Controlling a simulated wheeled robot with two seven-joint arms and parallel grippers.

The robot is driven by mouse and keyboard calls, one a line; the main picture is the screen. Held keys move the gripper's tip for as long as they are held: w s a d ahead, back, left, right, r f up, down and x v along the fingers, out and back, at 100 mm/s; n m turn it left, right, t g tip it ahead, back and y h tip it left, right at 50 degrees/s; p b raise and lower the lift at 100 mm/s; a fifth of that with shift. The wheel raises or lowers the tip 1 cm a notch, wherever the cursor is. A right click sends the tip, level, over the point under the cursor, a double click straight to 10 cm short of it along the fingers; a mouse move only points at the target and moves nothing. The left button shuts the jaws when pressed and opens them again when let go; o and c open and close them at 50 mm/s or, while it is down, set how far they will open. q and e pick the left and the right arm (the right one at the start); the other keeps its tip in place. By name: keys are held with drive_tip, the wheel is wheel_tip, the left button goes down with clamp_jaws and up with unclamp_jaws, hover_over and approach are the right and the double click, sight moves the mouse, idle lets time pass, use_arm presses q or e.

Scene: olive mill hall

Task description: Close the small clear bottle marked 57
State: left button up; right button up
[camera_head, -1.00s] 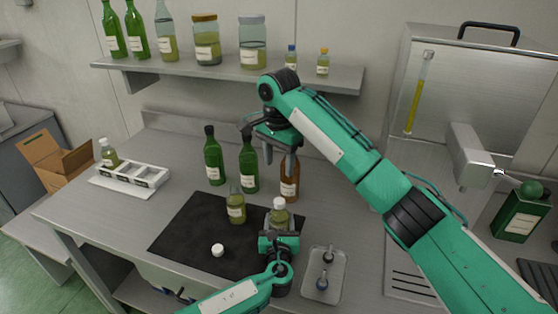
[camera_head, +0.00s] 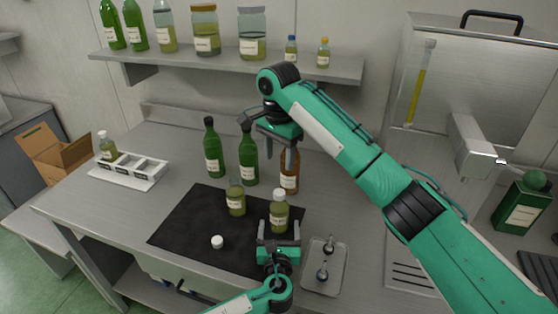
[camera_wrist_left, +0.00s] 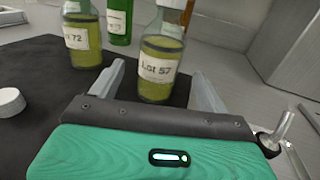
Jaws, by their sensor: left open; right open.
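The small clear bottle marked 57 (camera_head: 279,214) stands upright on the black mat (camera_head: 180,232), holding yellow-green liquid. A white cap (camera_head: 279,193) shows at its top in the head view; how tightly it sits I cannot tell. In the left wrist view the bottle's Lot 57 label (camera_wrist_left: 158,68) faces me and its top is cut off. My left gripper (camera_head: 279,230) is open, its fingers low on either side of the bottle, with gaps visible. My right gripper (camera_head: 281,152) is open and empty, higher up in front of the brown bottle (camera_head: 289,178).
A similar bottle marked 72 (camera_wrist_left: 82,38) stands left of it, seemingly uncapped. A loose white cap (camera_head: 217,241) lies on the mat. Two green bottles (camera_head: 213,155) stand behind. A metal tray (camera_head: 322,284) is at right, a white rack (camera_head: 128,180) at left.

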use_arm(q)
drive_tip(key=s+b, duration=0.1)
drive_tip(key=s, duration=0.7)
drive_tip(key=shift+w, duration=0.1)
